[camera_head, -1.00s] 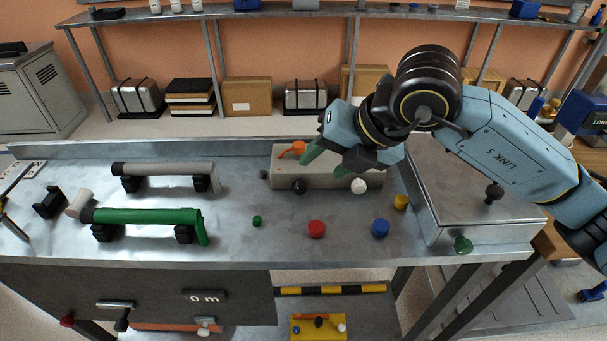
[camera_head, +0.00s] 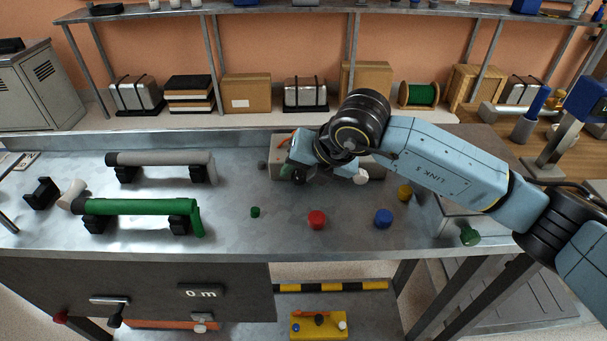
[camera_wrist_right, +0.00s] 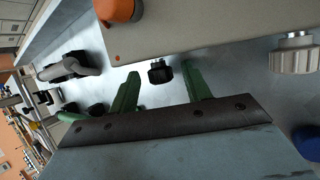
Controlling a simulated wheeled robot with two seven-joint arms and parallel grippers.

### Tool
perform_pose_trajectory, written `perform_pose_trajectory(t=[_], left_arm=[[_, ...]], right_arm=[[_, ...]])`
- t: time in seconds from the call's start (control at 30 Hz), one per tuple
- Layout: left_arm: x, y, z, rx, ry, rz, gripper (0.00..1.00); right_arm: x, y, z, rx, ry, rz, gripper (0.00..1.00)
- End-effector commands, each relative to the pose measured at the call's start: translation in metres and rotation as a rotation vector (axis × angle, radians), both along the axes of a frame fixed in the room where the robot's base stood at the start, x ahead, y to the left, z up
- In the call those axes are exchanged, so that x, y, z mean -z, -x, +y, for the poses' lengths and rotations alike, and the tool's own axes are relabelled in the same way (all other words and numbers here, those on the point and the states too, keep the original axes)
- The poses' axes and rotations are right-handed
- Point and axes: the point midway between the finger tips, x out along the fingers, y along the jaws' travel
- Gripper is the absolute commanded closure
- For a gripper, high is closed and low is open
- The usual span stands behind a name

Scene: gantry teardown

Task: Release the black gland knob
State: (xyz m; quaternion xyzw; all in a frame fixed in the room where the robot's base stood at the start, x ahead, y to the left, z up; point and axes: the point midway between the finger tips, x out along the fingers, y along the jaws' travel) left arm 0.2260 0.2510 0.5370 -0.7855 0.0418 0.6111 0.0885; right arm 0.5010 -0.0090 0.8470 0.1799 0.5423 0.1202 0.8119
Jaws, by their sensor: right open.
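The black gland knob (camera_wrist_right: 160,72) sticks out from the front face of the pale grey box (camera_wrist_right: 200,28) in the right wrist view. My right gripper (camera_wrist_right: 161,76) is open, with its two green fingers apart. The knob shows between the fingertips, with clear gaps on both sides; whether the fingers reach past it in depth I cannot tell. In the head view my right gripper (camera_head: 293,170) is at the box front, and my wrist hides most of the box. My left gripper is not in view.
An orange lever (camera_wrist_right: 118,10) and a pale ribbed knob (camera_wrist_right: 294,54) flank the black knob. Red (camera_head: 317,220), blue (camera_head: 383,218), yellow (camera_head: 405,192) and small green (camera_head: 255,212) caps stand on the bench in front. A green pipe (camera_head: 135,207) lies left.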

Motion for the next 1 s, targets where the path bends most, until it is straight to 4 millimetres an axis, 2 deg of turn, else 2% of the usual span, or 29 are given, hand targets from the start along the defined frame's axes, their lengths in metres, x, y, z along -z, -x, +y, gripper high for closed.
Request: perform_pose_trajectory(t=[0.27,0.6,0.63,0.9,1.0], left_arm=[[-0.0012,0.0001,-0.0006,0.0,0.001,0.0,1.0],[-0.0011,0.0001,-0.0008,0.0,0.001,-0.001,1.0],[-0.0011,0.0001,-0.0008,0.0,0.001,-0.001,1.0],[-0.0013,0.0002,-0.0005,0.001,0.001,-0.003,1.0],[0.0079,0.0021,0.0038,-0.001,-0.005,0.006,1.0]], right_arm=[[0.0013,-0.0005,0.0008,0.0,0.0,0.0,0.52],[0.001,-0.0005,0.0006,0.0,0.0,0.0,0.95],[0.001,-0.0005,0.0006,0.0,0.0,0.0,0.96],[-0.0003,-0.0004,0.0018,0.0,0.039,0.001,0.96],[-0.0015,-0.0006,0.0032,-0.001,0.085,-0.001,0.96]])
